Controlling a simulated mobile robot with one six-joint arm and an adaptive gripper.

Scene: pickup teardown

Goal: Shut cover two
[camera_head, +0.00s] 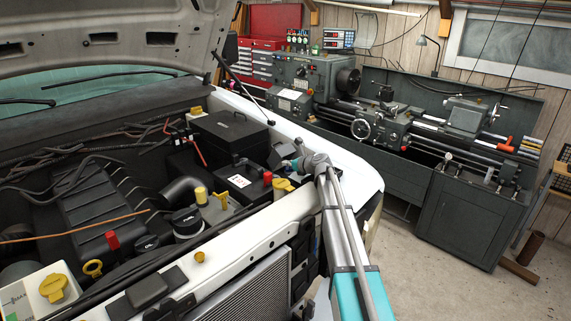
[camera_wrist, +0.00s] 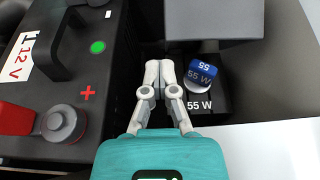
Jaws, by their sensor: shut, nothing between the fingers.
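A dark grey panel (camera_wrist: 212,22), which looks like a raised cover, hangs at the top of the wrist view. No number shows on it, so I cannot tell if it is cover two. Below it, a blue-capped round part (camera_wrist: 205,72) marked 55 W sits in a dark recess. My gripper (camera_wrist: 165,68) is shut and empty, with its fingertips together just left of the blue-capped part. In the head view my gripper (camera_head: 297,165) is small and partly hidden, beside the battery (camera_head: 243,183) at the front corner of the engine bay.
The 12 V battery (camera_wrist: 60,75) stands close on the left, with a red terminal cap (camera_wrist: 15,115) and a round grey terminal (camera_wrist: 62,122). A black lidded box (camera_head: 228,132) stands behind the battery. White bodywork (camera_wrist: 270,145) borders the right. The raised hood (camera_head: 105,35) hangs above.

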